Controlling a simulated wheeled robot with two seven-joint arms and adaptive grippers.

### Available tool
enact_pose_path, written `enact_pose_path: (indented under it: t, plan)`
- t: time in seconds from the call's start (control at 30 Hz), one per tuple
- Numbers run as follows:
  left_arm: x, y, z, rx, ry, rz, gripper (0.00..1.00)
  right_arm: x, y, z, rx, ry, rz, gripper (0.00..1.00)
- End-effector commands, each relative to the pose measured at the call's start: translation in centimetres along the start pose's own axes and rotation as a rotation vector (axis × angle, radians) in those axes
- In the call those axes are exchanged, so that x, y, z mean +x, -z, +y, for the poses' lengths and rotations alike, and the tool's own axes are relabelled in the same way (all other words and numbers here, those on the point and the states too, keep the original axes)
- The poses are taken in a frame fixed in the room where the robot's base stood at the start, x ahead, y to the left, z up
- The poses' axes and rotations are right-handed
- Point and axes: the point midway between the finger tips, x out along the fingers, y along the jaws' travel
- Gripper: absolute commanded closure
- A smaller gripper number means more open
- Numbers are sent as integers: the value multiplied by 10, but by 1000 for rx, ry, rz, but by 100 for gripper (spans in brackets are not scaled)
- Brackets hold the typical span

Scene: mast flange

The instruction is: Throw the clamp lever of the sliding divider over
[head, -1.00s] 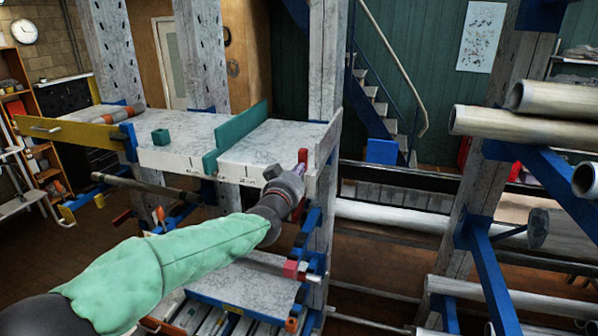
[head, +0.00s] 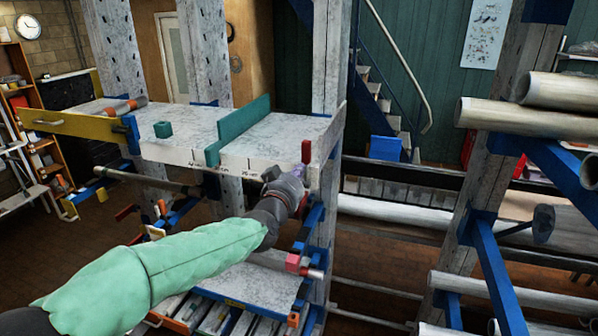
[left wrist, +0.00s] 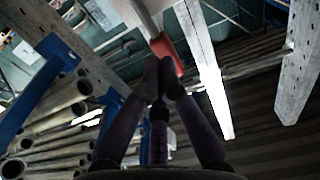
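The sliding divider (head: 240,128) is a teal upright plate across the grey shelf, with its front end over the shelf's front edge. A red lever-like piece (head: 306,151) stands at the shelf's right front corner; I cannot tell whether it belongs to the divider. A red piece also shows in the left wrist view (left wrist: 166,50), just beyond the fingertips. My left gripper (head: 272,173) is just below the shelf's front edge, left of and below the red piece. In the left wrist view its dark fingers (left wrist: 160,82) meet at the tips, with nothing seen between them. My right gripper is out of view.
A small teal block (head: 162,130) and an orange-grey cylinder (head: 124,106) lie on the shelf's left part. A yellow end board (head: 72,123) bounds its left end. A grey post (head: 326,235) stands right of my gripper. Pipes on blue brackets (head: 545,120) fill the right side.

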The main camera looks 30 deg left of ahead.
Motion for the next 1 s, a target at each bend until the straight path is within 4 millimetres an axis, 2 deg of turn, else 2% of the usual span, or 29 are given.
enact_pose_path:
  t: [1.0]
  plan:
    - [-18, -23, 0, 0, -1, -1, 100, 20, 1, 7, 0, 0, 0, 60]
